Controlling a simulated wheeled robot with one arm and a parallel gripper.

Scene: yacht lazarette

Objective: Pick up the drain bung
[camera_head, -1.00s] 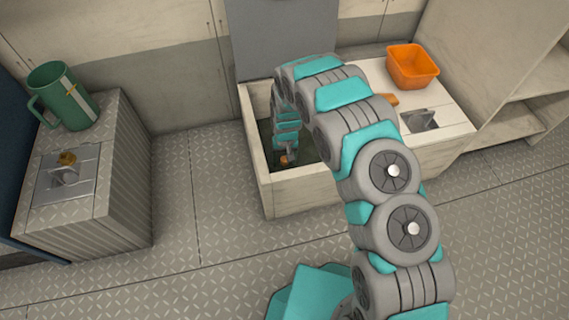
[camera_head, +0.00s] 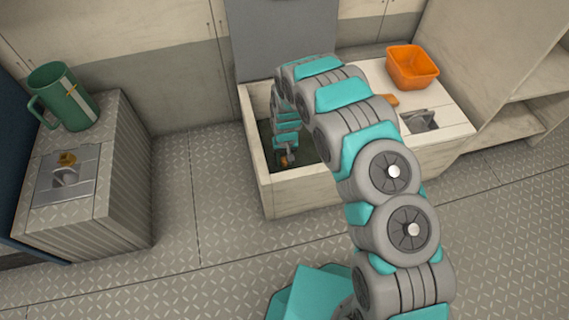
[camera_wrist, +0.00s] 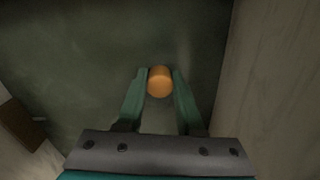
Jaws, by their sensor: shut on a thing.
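The drain bung (camera_wrist: 160,82) is a small orange cylinder between the fingertips of my gripper (camera_wrist: 160,84) in the wrist view. My gripper is shut on it. In the head view my gripper (camera_head: 286,158) reaches down inside an open pale wooden bin (camera_head: 305,193), and the bung (camera_head: 284,162) shows as a small orange spot at its tip. The bin's dark green floor lies under it. I cannot tell whether the bung still touches the floor.
The bin's walls stand close around my gripper; one wall (camera_wrist: 270,80) is near on the right in the wrist view. An orange tub (camera_head: 412,67) stands on the white top at right. A green jug (camera_head: 62,96) stands on the left locker, behind a metal latch plate (camera_head: 50,190).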

